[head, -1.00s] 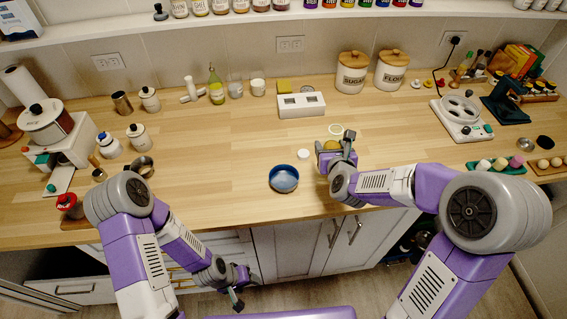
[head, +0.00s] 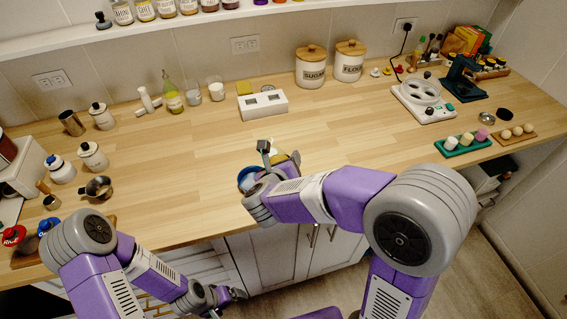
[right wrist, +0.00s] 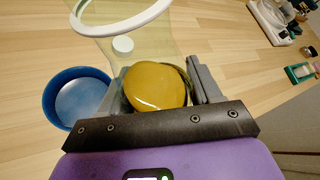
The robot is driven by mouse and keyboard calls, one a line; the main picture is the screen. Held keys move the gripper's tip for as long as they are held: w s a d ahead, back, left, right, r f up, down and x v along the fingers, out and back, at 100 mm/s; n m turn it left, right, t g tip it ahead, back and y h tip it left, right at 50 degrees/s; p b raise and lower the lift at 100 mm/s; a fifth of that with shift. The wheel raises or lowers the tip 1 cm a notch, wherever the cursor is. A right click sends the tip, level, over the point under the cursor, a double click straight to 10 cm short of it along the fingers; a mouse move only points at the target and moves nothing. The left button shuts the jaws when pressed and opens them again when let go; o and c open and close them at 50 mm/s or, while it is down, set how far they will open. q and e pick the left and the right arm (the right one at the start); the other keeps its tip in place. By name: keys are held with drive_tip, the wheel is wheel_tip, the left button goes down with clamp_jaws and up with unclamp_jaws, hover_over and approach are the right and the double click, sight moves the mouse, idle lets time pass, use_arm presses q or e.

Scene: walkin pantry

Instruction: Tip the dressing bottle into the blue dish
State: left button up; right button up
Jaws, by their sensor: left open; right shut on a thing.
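My right gripper (right wrist: 157,88) is shut on the dressing bottle (right wrist: 160,60), a clear vessel with a white rim and yellow dressing inside. In the head view, the right gripper (head: 280,160) and its wrist hide most of the bottle; its exact tilt is hard to tell. In the head view, the dish (head: 245,176) is partly hidden behind my right gripper. My left gripper (head: 231,300) is open and empty, low in front of the cabinets.
A small white round lid (right wrist: 123,44) lies on the counter (head: 190,150) past the gripper. A white box (head: 262,104) and the sugar (head: 310,70) and flour (head: 348,64) canisters stand behind. The counter between is clear.

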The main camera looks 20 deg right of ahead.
idle(0.3)
drive_tip(key=shift+s+d+r, duration=0.1)
drive_tip(key=shift+d, duration=0.05)
drive_tip(key=shift+s+d+f+n+g+h+p, duration=0.1)
drive_tip(key=shift+s+d+n+g+h+p, duration=0.1)
drive_tip(key=shift+d+n+h+p, duration=0.35)
drive_tip(key=shift+s+d+f+n+g+h+p, duration=0.1)
drive_tip(key=shift+s+d+n+h+p, duration=0.2)
drive_tip(key=shift+p, duration=0.45)
drive_tip(key=shift+s+d+f+n+h+p, duration=0.2)
drive_tip(key=shift+d+f+n+h+p, duration=0.4)
drive_tip(key=shift+n, duration=0.35)
drive_tip(key=shift+s+d+f+n+g+h, duration=0.2)
drive_tip(key=shift+f+n+g+h, duration=0.2)
drive_tip(key=shift+n+h, duration=0.25)
drive_tip(key=shift+d+f+n+h, duration=0.1)
drive_tip(key=shift+f+n+h, duration=0.3)
drive_tip(key=shift+f+n, duration=0.3)
drive_tip(key=shift+r, duration=0.15)
drive_tip(key=shift+f+n+h, duration=0.3)
drive_tip(key=shift+f+n, duration=0.05)
drive_tip(key=shift+n, duration=0.2)
drive_tip(key=shift+r+n+h+p, duration=0.45)
drive_tip(key=shift+r+p, duration=0.3)
drive_tip(key=shift+p, duration=0.3)
